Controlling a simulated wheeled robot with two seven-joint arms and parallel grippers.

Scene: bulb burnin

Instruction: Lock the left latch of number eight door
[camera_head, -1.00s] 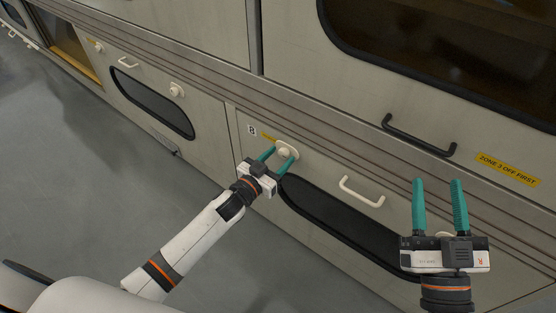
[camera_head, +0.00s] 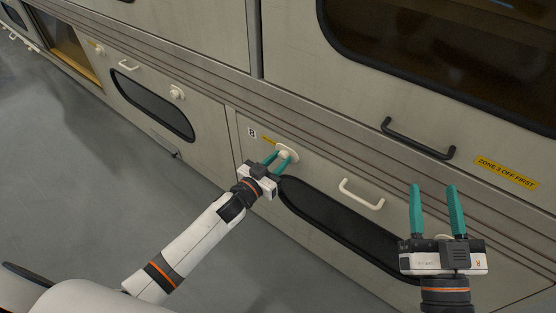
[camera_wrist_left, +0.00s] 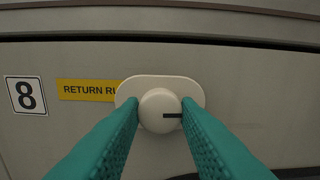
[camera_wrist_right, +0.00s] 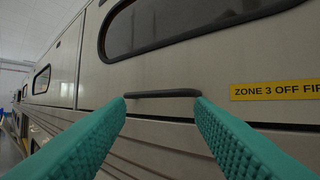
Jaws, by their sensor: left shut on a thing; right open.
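The number eight door (camera_head: 240,150) is the lower panel with an 8 label (camera_wrist_left: 26,95) at its upper left. Its left latch is a cream round knob (camera_wrist_left: 160,111) on an oval plate (camera_wrist_left: 160,84); a dark mark on the knob points right in the left wrist view. My left gripper (camera_head: 278,160) is shut on the knob, one teal finger on each side. In the head view the fingers partly cover the latch (camera_head: 288,151). My right gripper (camera_head: 437,211) is open and empty, in front of the wall to the right.
A cream handle (camera_head: 361,194) and a dark window (camera_head: 335,215) are on the same door. A black handle (camera_head: 418,138) and a yellow "ZONE 3 OFF FIRST" label (camera_head: 506,171) are above right. Grey floor (camera_head: 90,200) is clear at left.

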